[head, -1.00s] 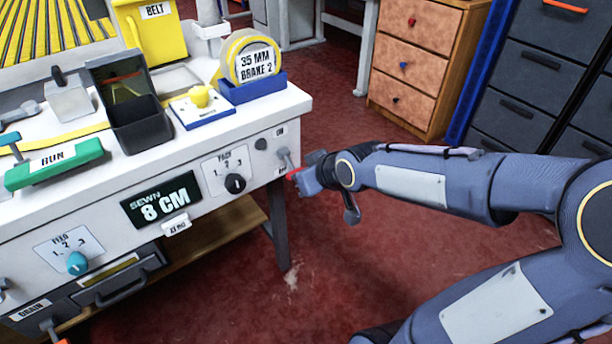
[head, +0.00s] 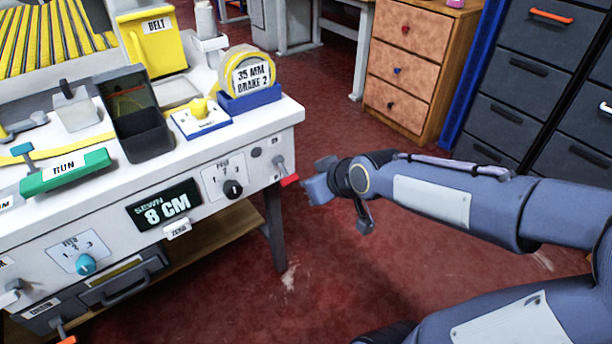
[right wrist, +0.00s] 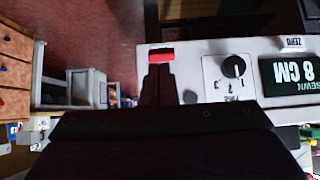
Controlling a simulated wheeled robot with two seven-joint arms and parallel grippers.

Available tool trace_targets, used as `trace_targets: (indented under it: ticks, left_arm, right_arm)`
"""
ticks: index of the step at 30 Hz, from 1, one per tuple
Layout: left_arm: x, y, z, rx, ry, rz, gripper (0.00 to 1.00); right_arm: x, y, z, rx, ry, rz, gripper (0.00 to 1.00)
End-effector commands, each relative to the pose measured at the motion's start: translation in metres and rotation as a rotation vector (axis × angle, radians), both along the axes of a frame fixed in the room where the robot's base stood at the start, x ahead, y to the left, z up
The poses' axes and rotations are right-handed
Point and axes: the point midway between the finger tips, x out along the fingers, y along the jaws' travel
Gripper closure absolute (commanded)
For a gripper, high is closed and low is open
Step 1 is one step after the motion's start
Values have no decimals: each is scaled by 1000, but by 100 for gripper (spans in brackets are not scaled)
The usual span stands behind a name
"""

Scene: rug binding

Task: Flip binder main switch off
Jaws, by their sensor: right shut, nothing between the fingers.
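The main switch (head: 288,181) is a grey lever with a red tip at the right end of the binder's white front panel. Its lever slants downward from its pivot, with a small plate above it whose lettering is too small to read surely. The red tip also shows in the upside-down right wrist view (right wrist: 161,55), beyond the dark gripper fingers. My right gripper (head: 311,188) is shut and empty, just right of the red tip, with a small gap between them in the head view. My left gripper is not in view.
The panel also carries a black knob (head: 233,189), an 8 CM display (head: 164,206) and a teal knob (head: 85,264). A blue tape holder (head: 250,101) stands on the bench top above. A wooden drawer unit (head: 408,72) stands behind; red floor (head: 330,270) is clear right of the bench.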

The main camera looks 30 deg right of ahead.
Motion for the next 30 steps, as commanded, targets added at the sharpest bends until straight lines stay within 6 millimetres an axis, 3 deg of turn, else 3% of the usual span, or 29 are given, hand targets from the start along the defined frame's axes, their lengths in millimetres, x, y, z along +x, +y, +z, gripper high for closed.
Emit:
trace_targets:
  ticks: [3,10,30]
  left_arm:
    - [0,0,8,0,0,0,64]
    - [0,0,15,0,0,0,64]
    - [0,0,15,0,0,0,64]
  right_arm:
    - [-24,-2,10,1,-6,-1,100]
    - [-53,-4,16,0,-4,-1,100]
    - [-60,-5,16,1,-2,1,100]
